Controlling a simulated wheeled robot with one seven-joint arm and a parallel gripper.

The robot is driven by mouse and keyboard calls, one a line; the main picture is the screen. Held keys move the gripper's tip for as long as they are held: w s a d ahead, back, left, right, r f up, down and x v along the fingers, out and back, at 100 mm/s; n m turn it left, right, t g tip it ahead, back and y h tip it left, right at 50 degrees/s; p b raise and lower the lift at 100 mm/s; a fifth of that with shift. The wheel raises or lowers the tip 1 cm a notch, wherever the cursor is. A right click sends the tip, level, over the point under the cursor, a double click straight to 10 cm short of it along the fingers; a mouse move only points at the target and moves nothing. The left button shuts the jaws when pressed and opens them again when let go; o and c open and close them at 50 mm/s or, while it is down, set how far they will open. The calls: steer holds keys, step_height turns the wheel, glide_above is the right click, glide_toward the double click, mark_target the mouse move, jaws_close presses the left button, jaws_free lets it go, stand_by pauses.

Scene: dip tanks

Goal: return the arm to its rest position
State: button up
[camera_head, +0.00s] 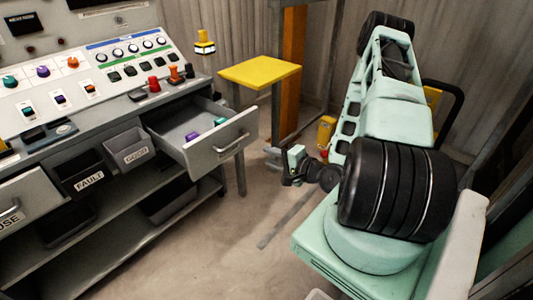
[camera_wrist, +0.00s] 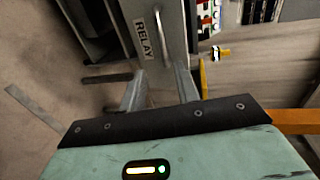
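My arm (camera_head: 385,130) is pale green with black ribbed joints and stands folded up at the right of the head view. My gripper (camera_head: 290,168) hangs low on the arm's left side, over the open floor and clear of the console. In the wrist view the two grey fingers of my gripper (camera_wrist: 160,88) stand apart with nothing held between them. The grey drawer front marked RELAY (camera_wrist: 143,38) shows beyond the fingertips, apart from them.
An open drawer (camera_head: 215,148) with a purple and a teal piece juts out from the control console (camera_head: 95,75). A yellow-topped stand (camera_head: 260,72) is behind my gripper. Bins marked FAULT (camera_head: 88,178) and GOOD (camera_head: 133,152) hang below the console. The floor (camera_head: 235,225) between is clear.

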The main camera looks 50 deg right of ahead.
steer(key=w+a+r+n+g+y+p, duration=0.1)
steer(key=w+a+r+n+g+p, duration=0.15)
steer(key=a+r+n+g, duration=0.5)
steer(key=w+a+r+n+g+y+p, duration=0.1)
steer(key=w+a+r+n+g+p, duration=0.25)
steer(key=a+n, duration=0.7)
steer(key=s+a+r+n+g+h+p, duration=0.1)
steer(key=s+a+r+n+g+p, duration=0.1)
steer(key=s+a+r, duration=0.6)
steer(key=s+a+r+n+g+h+p, duration=0.1)
steer(key=s+a+r+n, duration=0.4)
steer(key=s+r, duration=0.5)
steer(key=s+a+g+p, duration=0.1)
steer(key=s+a+p, duration=0.1)
steer(key=s, duration=0.2)
steer(key=shift+a+r+g+p, duration=0.3)
steer(key=shift+a+p, duration=0.05)
steer(key=shift+a, duration=0.05)
